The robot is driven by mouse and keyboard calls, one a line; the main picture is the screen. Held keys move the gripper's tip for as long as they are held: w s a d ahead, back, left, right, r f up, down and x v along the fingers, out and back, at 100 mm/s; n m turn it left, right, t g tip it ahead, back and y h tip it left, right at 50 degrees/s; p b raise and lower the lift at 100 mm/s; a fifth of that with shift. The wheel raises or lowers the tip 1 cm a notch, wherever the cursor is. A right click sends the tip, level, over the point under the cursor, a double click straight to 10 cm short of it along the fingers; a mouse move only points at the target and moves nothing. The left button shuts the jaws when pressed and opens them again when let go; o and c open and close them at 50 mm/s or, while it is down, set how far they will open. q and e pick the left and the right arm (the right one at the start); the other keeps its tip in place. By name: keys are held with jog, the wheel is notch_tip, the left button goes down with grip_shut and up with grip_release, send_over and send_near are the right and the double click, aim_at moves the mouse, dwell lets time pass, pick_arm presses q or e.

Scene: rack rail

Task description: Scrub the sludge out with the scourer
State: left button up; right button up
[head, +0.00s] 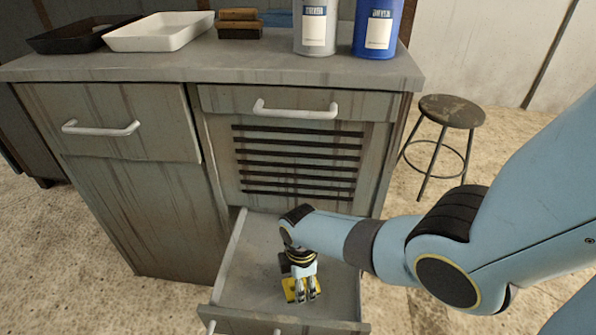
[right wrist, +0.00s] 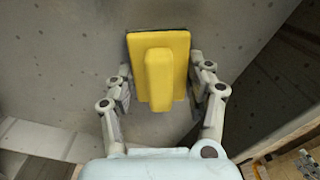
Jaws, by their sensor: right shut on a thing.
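The scourer (head: 289,291) is a yellow block with a raised grip, seen low in the open drawer (head: 258,268) of the grey cabinet. In the right wrist view the scourer (right wrist: 160,70) shows a dark pad edge along its far side. My right gripper (head: 305,288) reaches down into the drawer and is shut on the scourer, with a finger on each side in the wrist view. Whether the pad touches the drawer floor is hard to tell. A dark patch beside the gripper is partly hidden, and I cannot tell if it is sludge. My left gripper is out of view.
The cabinet top holds a black tray (head: 72,40), a white tray (head: 160,33), a brown brush-like block (head: 239,24), a grey canister (head: 315,28) and a blue canister (head: 377,30). A round stool (head: 452,111) stands at the right.

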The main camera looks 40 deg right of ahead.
jog(key=shift+w+d, duration=0.55)
jog(key=shift+d, duration=0.15)
jog(key=shift+w+d+f+b, duration=0.1)
jog(key=shift+w+d+b, duration=0.7)
jog(key=shift+d, duration=0.15)
jog(key=shift+w+d, duration=0.3)
jog(key=shift+w+d+f+b, duration=0.1)
jog(key=shift+w+d+b, duration=0.65)
jog(key=shift+d+b, duration=0.15)
jog(key=shift+w+d, duration=0.25)
jog(key=shift+d, duration=0.1)
jog(key=shift+s+d+r+p, duration=0.2)
jog(key=shift+s+d+p, duration=0.35)
jog(key=shift+s+d, duration=0.45)
jog(key=shift+s+a+r+p, duration=0.1)
jog(key=shift+s+a+p, duration=0.5)
jog(key=shift+a, duration=0.25)
jog(key=shift+s+a+p, duration=0.35)
jog(key=shift+s+a, duration=0.3)
jog(key=shift+a, duration=0.05)
jog(key=shift+s+a+p, duration=0.85)
jog(key=shift+s+a, duration=0.05)
jog(key=shift+a, duration=0.15)
jog(key=shift+s+a+p, duration=0.5)
jog(key=shift+s+a, duration=0.3)
jog(key=shift+a, duration=0.15)
jog(key=shift+s+a+f, duration=0.3)
jog(key=shift+s+a, duration=0.15)
